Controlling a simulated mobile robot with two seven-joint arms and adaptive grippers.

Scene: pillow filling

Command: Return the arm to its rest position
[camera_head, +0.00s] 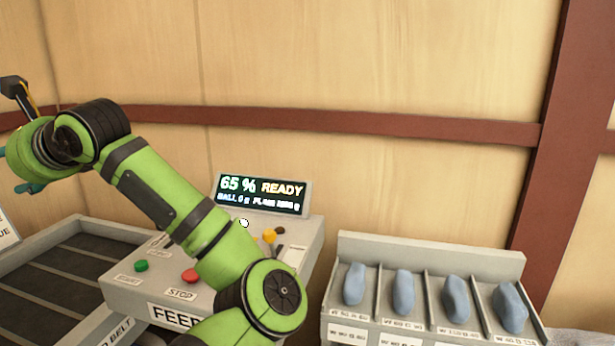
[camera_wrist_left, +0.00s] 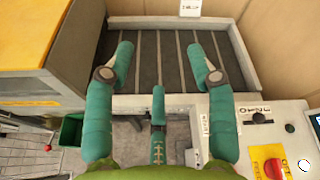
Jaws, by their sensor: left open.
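My left arm (camera_head: 165,195), bright green with black joints, reaches across the head view from the bottom middle to the upper left, in front of the feed control panel (camera_head: 125,295). Its gripper shows only partly at the left edge of the head view, with teal fingers (camera_head: 28,188). In the left wrist view the gripper (camera_wrist_left: 158,60) has its two outer teal fingers spread wide apart, with a shorter middle finger between them. Nothing is held. The fingers stand over the near edge of a grey tray with dark slats (camera_wrist_left: 155,20). My right arm is not in view.
A display (camera_head: 262,194) reads 65 % READY. The panel has a green button (camera_head: 141,266), a red button (camera_head: 190,275) and a yellow knob (camera_head: 269,235). A rack (camera_head: 430,250) with several blue lumps stands at right. A yellow-topped machine (camera_wrist_left: 35,45) flanks the tray.

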